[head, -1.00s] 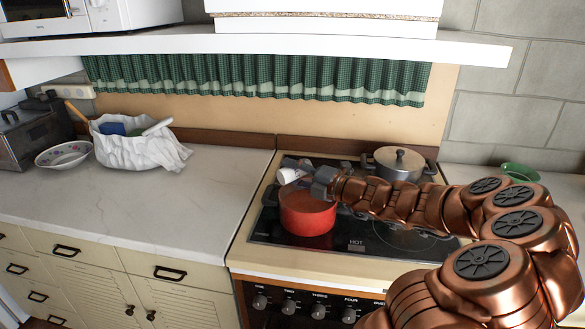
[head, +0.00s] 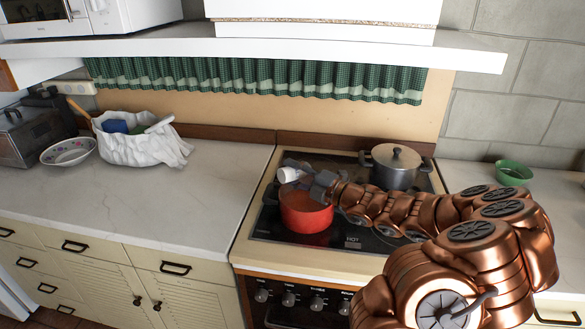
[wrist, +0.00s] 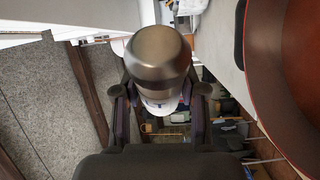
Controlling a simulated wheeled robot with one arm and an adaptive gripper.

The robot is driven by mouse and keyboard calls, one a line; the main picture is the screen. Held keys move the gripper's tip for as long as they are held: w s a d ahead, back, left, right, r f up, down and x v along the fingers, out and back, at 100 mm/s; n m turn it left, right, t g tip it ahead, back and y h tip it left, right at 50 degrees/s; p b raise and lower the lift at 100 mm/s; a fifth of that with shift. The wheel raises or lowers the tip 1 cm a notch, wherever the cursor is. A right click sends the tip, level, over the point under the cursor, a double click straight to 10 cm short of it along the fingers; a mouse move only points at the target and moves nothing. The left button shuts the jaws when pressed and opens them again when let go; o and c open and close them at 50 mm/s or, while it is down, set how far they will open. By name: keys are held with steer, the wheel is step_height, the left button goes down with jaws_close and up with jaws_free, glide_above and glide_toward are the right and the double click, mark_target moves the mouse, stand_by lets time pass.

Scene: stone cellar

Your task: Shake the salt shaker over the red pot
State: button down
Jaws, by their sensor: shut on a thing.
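The salt shaker (head: 288,175) shows as a small white shape over the back left rim of the red pot (head: 306,214). My gripper (head: 303,174) is shut on it, above the pot. In the wrist view, the shaker's brownish metal cap (wrist: 158,60) and part of its white body (wrist: 160,105) sit between my two fingers (wrist: 161,94). The shaker looks tipped over in the head view, but its exact tilt is hard to tell. The pot's red wall (wrist: 288,75) fills the right side of the wrist view. The pot's inside is mostly hidden in the head view.
A grey lidded pot (head: 396,165) stands behind and right of the red pot on the black stove top (head: 270,228). A green bowl (head: 513,172) is on the right counter. A white cloth-lined basket (head: 135,148) and a patterned bowl (head: 68,152) are at left. The left counter's middle is clear.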

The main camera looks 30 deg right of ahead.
steer(key=shift+r+m+t+p, duration=0.2)
steer(key=shift+m+t+p, duration=0.3)
steer(key=shift+m+p, duration=1.4)
steer(key=shift+d+f+p, duration=0.1)
steer(key=shift+f+p, duration=0.05)
steer(key=shift+p, duration=1.65)
step_height(320, 180, up, 2)
steer(key=shift+r+p, duration=0.1)
steer(key=shift+p, duration=0.65)
steer(key=shift+r, duration=0.4)
steer(key=shift+f, duration=1.5)
steer(key=shift+r, duration=0.15)
